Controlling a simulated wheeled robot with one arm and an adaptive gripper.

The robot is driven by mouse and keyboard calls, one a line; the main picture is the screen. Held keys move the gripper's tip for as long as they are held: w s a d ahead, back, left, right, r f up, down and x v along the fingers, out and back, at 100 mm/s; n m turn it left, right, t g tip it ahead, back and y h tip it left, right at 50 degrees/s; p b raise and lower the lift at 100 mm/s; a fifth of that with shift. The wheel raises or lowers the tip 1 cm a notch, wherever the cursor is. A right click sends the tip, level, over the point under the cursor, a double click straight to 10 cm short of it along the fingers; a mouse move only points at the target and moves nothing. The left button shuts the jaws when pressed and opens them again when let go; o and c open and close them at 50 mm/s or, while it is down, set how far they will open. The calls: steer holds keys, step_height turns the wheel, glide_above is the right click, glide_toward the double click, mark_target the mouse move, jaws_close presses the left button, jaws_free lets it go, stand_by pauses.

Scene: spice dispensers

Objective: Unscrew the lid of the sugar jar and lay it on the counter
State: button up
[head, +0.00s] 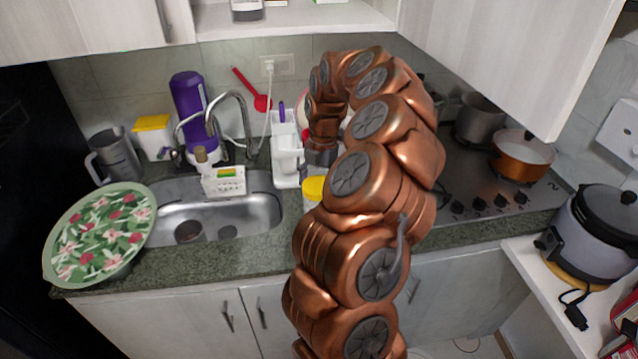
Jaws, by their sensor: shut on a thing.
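A small jar with a yellow lid (314,187) stands on the counter just right of the sink, partly hidden by my arm. I cannot read a label, so I cannot tell if it is the sugar jar. My gripper (320,158) is a dark shape at the end of my copper arm, pointing down above and behind the yellow lid in this view. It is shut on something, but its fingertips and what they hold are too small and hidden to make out. The speckled green counter (220,262) runs along the front.
The sink (255,207) with a curved faucet (240,112) lies left of the jar. A white rack (288,160) stands close behind. A floral tray (98,235) is at the left. The stove with an orange pot (521,160) is at the right. The front counter strip is clear.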

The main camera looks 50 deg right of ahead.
steer(key=n+p, duration=0.1)
steer(key=n, duration=0.3)
steer(key=shift+r+g+p, duration=0.1)
steer(key=shift+g+p, duration=0.2)
steer(key=shift+p, duration=0.1)
steer(key=n+p, duration=0.1)
steer(key=n, duration=0.4)
steer(key=shift+h, duration=0.4)
steer(key=o, duration=1)
